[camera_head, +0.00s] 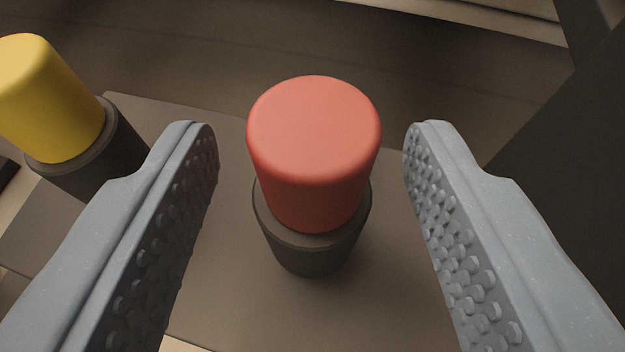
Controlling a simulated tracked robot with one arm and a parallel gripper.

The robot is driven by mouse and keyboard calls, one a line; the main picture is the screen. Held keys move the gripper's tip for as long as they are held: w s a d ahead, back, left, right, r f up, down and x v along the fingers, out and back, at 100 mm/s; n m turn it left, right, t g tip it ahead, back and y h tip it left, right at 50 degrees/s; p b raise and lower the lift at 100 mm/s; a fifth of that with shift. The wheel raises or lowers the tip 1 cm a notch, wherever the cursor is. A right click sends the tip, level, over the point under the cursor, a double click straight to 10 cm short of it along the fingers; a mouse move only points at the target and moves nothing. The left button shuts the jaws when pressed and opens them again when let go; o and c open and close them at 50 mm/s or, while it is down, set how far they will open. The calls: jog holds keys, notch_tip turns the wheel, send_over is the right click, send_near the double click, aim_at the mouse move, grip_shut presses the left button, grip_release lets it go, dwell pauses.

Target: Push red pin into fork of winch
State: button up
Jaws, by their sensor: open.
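The red pin (313,150) stands upright in the middle of the view, with a rounded red top. Its lower end sits in a dark round collar (312,250) on a flat brown surface. My gripper (310,145) is open, with one grey studded finger to the left of the pin and one to the right. Clear gaps show between the pin and both fingers, and nothing is held. I cannot tell the winch or its fork for sure in this view.
A yellow pin (48,100) stands in a similar dark collar at the upper left, beyond the left finger. The brown surface (225,270) around the red pin is bare. A large dark shape (570,170) rises at the right behind the right finger.

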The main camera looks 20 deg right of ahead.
jog(key=p+v, duration=0.1)
jog(key=v, duration=0.9)
jog(key=shift+p, duration=0.4)
jog(key=shift+s, duration=0.15)
